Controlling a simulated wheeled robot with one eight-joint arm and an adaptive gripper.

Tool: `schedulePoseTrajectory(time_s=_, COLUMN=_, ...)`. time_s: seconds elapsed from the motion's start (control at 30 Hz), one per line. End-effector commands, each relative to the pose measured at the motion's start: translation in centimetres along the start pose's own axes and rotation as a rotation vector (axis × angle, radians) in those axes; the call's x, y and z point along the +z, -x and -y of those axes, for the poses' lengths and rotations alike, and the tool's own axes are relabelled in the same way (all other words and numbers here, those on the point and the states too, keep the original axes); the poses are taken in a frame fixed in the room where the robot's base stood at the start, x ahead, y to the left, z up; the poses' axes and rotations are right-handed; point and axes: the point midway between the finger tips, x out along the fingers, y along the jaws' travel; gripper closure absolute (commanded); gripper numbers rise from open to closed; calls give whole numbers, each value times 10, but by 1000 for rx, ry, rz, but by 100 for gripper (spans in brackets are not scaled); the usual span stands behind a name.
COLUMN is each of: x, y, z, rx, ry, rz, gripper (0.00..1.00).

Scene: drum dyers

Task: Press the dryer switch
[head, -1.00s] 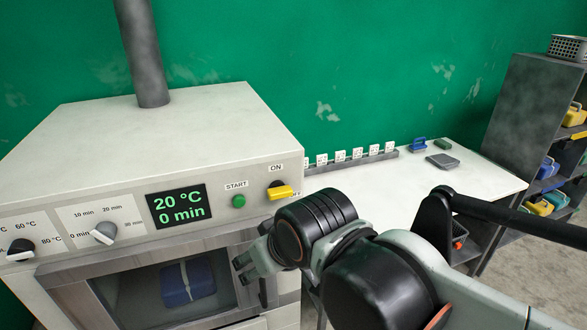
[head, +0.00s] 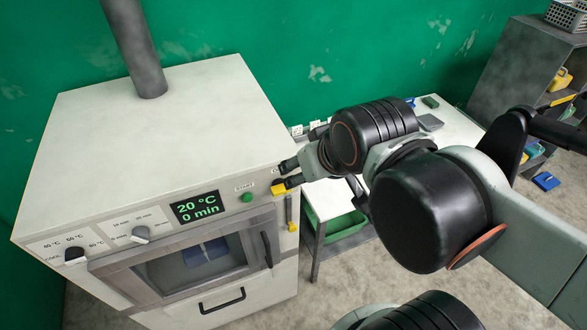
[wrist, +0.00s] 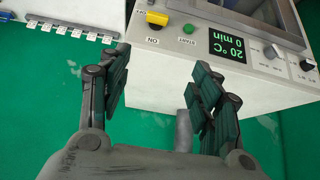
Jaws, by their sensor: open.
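The dryer (head: 190,110) is a white box with a control panel along its upper front. Its yellow switch (head: 278,188) is at the right end of the panel, right of the green START button (head: 247,197). In the wrist view the yellow switch (wrist: 157,18) sits by the ON label, beyond my fingertips. My gripper (head: 289,174) is open, with its fingers close to the switch; I cannot tell whether they touch it. In the wrist view nothing shows between the fingers of my gripper (wrist: 163,60). The display (head: 197,207) reads 20 °C, 0 min.
A blue item (head: 205,251) shows behind the dryer's door window. The door handle (head: 266,250) and a small yellow part (head: 292,226) are below the switch. A white table (head: 335,200) stands to the right, with a green bin (head: 345,225) under it. Shelves (head: 505,85) stand far right.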

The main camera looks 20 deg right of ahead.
Motion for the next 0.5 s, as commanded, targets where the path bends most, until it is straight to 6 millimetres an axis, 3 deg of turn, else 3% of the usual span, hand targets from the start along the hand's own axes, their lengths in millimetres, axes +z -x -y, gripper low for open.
schedulePoseTrajectory(time_s=0.03, x=-10, y=14, z=0, rx=0, ry=0, rz=0, gripper=42)
schedulePoseTrajectory(time_s=0.1, x=-13, y=18, z=0, rx=0, ry=0, rz=0, gripper=42)
schedulePoseTrajectory(time_s=0.37, x=-12, y=17, z=0, rx=0, ry=0, rz=0, gripper=42)
schedulePoseTrajectory(time_s=0.4, x=-12, y=17, z=0, rx=0, ry=0, rz=0, gripper=44)
schedulePoseTrajectory(time_s=0.5, x=-12, y=16, z=0, rx=0, ry=-7, rz=3, gripper=67)
